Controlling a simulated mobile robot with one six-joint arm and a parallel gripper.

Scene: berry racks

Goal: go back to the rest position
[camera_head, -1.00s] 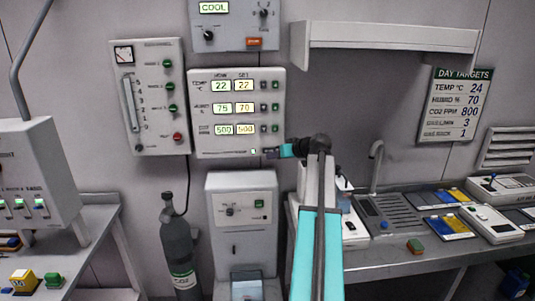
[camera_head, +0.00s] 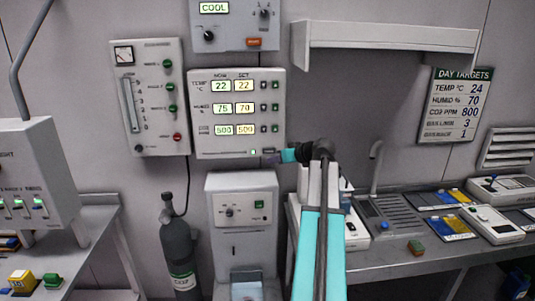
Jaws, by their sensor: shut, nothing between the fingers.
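My arm reaches forward in teal and grey from the bottom middle. Its wrist bends left, and my gripper (camera_head: 268,159) is at the lower right corner of the climate panel (camera_head: 238,113), small and dark against it. The jaws look shut and nothing shows in them. Whether the tip touches the panel I cannot tell. The panel shows 22 and 22 for temperature, 75 and 70 for humidity, 500 and 500 for CO2. A small green light is lit at its bottom edge.
A gauge box (camera_head: 148,98) hangs left of the panel and a COOL unit (camera_head: 234,24) above it. A gas cylinder (camera_head: 179,250) and a grey cabinet (camera_head: 243,205) stand below. A bench (camera_head: 385,262) with devices is at right, under a wall shelf (camera_head: 390,38). A targets board (camera_head: 450,105) hangs right.

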